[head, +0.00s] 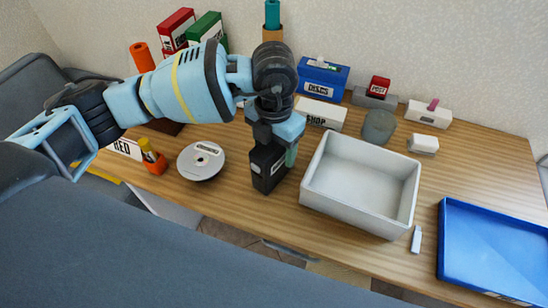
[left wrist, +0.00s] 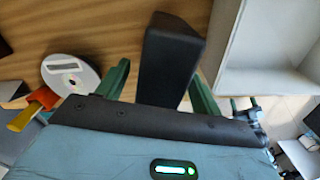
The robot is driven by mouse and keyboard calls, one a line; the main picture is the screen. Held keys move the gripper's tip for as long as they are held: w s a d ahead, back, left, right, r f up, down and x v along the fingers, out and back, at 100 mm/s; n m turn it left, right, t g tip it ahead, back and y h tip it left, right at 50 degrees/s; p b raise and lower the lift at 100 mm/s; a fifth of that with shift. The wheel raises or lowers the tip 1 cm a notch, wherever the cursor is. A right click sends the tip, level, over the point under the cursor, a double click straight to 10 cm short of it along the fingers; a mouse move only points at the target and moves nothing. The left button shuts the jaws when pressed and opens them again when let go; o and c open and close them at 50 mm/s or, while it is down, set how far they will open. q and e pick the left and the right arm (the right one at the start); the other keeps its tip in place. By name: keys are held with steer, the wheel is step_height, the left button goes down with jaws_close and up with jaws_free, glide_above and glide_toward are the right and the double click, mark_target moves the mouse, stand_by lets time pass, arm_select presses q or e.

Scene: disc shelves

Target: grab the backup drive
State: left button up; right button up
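A black upright box with a small pale label, which looks like the backup drive (head: 267,168), stands on the wooden desk between the disc stack and the white bin. Its label is too small to read. My left gripper (head: 283,150) is right at its top, hiding part of it in the head view. In the left wrist view the black box (left wrist: 168,60) lies between the two green fingers of my left gripper (left wrist: 160,85). A gap shows on the left side, and the right finger is close to the box or touching it.
The white bin (head: 345,212) stands close to the right of the box. A disc stack (head: 201,161) and an orange holder (head: 154,160) stand to the left. A blue tray (head: 490,255) is at the far right. Several labelled boxes line the back.

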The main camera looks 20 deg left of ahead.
mark_target(273, 142)
arm_select(q)
steer(key=c, duration=1.2)
steer(key=shift+o, duration=0.2)
steer(key=shift+r, duration=0.1)
steer(key=shift+r, duration=0.75)
steer(key=shift+s+r, duration=0.25)
steer(key=shift+r, duration=0.8)
steer(key=s+d+r, duration=0.1)
steer(key=s, duration=1.4)
steer(key=shift+s+r, duration=0.15)
steer(key=shift+s, duration=0.1)
